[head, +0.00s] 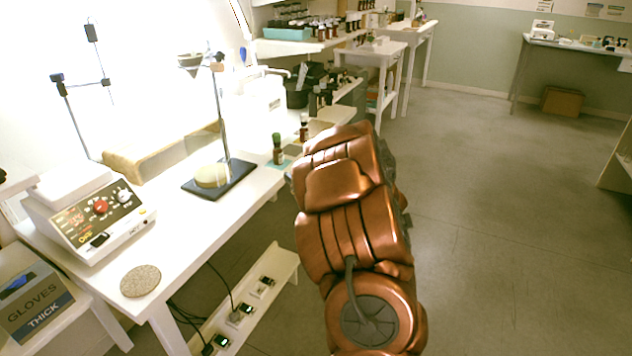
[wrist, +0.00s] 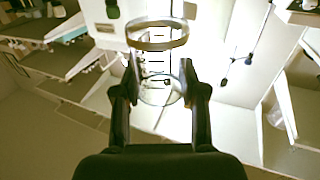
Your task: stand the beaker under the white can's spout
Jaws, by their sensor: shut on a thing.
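My gripper (wrist: 160,82) shows in the wrist view, its two dark fingers closed on either side of a clear glass beaker (wrist: 156,58). The beaker has dark graduation marks and a thick pale rim. In the head view my copper arm hides both the gripper and the beaker. The white can (head: 262,98) stands towards the back of the white bench in the head view, pale against the bright wall. A thin white spout shows near its top, on the right. I cannot tell the beaker's distance from the spout.
The white bench (head: 190,250) runs along the left. On it are a stand with a dark base (head: 237,181), a hotplate device (head: 92,215), a cork mat (head: 140,281), and a green-capped bottle (head: 278,150) near the edge. The floor (head: 480,220) on the right is clear.

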